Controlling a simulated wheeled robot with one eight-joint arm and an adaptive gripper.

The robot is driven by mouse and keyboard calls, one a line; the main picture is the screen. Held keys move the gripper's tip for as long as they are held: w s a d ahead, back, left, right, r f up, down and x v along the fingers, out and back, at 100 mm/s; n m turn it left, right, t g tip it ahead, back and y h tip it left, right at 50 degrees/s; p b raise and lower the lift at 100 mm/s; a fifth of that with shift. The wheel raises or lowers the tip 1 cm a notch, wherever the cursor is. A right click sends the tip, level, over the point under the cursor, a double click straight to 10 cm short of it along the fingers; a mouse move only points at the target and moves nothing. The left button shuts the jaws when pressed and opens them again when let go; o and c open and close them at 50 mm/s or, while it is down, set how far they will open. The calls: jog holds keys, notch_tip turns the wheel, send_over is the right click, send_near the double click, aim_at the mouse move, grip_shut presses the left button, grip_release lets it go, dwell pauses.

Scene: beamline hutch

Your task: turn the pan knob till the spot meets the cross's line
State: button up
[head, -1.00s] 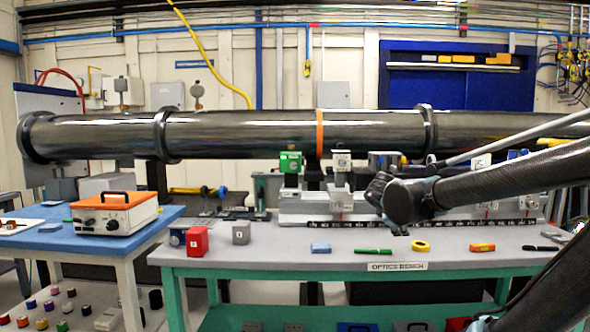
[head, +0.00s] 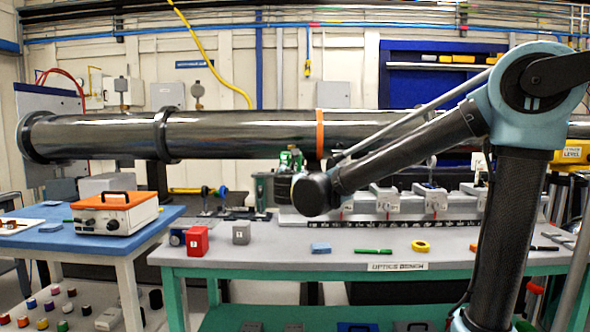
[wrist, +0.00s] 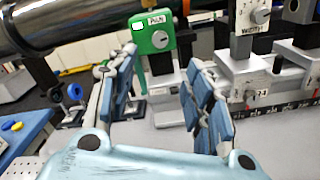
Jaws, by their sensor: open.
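The green mount marked PAN (wrist: 146,44) stands at the top middle of the wrist view, with a small round grey knob (wrist: 160,39) on its face. In the head view the green mount (head: 290,160) shows only in part, behind the end of my arm. My gripper (wrist: 160,68) is open and empty, its blue-padded fingers pointing at the mount. The mount's face lies between and beyond the fingertips, and I see no contact with the knob. In the head view my arm hides the gripper. I can make out neither the spot nor the cross.
A white-faced mount with a knob (wrist: 260,16) stands close right of the green one, on a rail with a scale. The dark beam pipe (wrist: 75,18) passes above left. A red block (head: 197,241) and a grey block (head: 241,233) stand on the optics bench (head: 290,262).

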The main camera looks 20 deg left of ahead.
jog(key=x, duration=1.6)
jog(key=shift+w, duration=0.35)
jog(key=shift+a, duration=0.1)
jog(key=shift+f, duration=0.1)
jog(key=c, duration=1)
